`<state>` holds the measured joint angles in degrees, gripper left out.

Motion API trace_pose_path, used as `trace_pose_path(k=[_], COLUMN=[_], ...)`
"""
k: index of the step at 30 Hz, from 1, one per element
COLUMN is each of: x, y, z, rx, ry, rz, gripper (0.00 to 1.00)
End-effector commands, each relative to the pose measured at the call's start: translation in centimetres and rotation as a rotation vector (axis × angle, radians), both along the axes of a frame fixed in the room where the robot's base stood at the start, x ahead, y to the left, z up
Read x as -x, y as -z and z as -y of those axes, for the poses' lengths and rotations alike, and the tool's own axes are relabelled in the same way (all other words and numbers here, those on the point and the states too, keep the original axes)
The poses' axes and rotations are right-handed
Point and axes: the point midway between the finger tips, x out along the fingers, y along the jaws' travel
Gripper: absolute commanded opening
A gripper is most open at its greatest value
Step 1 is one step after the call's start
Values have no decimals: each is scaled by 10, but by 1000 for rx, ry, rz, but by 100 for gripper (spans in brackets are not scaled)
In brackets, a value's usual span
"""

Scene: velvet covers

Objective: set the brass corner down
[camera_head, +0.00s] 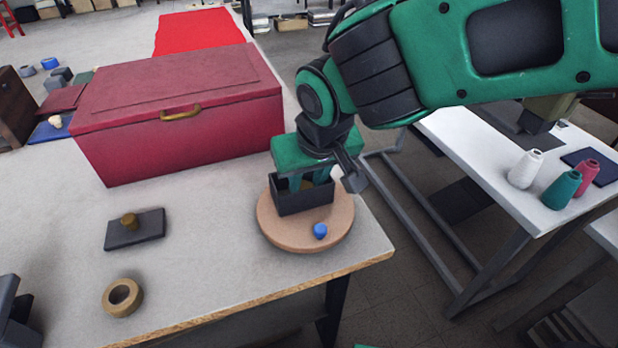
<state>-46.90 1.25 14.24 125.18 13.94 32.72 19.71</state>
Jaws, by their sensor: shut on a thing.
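My gripper (308,182) points down into a small dark open-topped box (303,203). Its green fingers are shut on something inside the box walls. A small brass-coloured patch shows by the fingers, which fits the brass corner, but its shape is mostly hidden by the box wall and the fingers. I cannot tell whether it touches the box floor. The box stands on a round tan board (275,232) near the right edge of the table.
A small blue piece (320,231) lies on the board in front of the box. A large red box (180,110) stands behind left. A dark block with a brass knob (130,222) and a tape roll (122,297) lie left on the table (215,250), with bare tabletop between.

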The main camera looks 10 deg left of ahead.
Motion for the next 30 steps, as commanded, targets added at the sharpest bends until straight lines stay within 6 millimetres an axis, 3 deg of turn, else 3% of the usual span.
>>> trace_pose_path(k=[12, 13, 23, 30], x=[1, 1, 1, 8], y=[6, 6, 4, -22], z=[-2, -2, -2, 3], rx=[0, -1, -1, -4], ry=[-2, -2, -2, -2], rz=[0, 1, 2, 4], gripper=[4, 35, 36, 36])
